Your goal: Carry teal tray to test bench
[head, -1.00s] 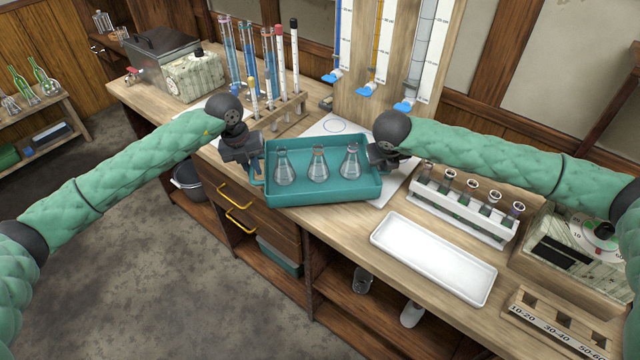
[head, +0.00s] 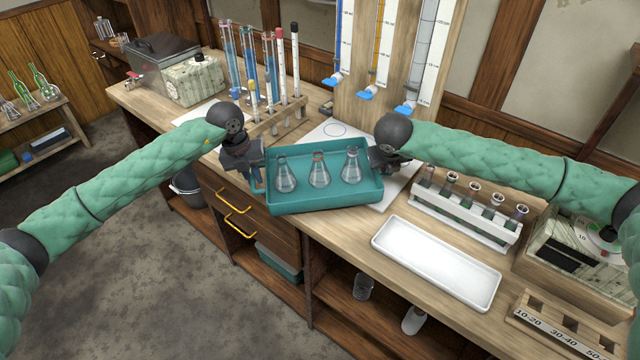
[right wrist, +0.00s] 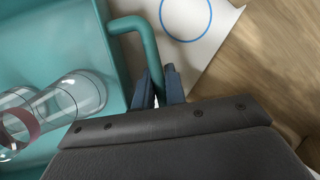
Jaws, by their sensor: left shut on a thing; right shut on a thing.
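The teal tray (head: 322,200) is held between my two grippers over the front edge of the wooden bench. Three conical glass flasks (head: 319,172) stand upright in it in a row. My left gripper (head: 258,172) is shut at the tray's left end, on the handle there. My right gripper (head: 377,165) is at the right end. In the right wrist view its fingers (right wrist: 160,90) are shut on the teal tray handle (right wrist: 140,28), and two flasks (right wrist: 62,102) show in part.
A rack of tall tubes (head: 272,112) stands behind the tray. A white vial rack (head: 465,215) and an empty white tray (head: 436,262) lie to the right. A marked white sheet (head: 338,132) lies behind. Grey floor is open at front left.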

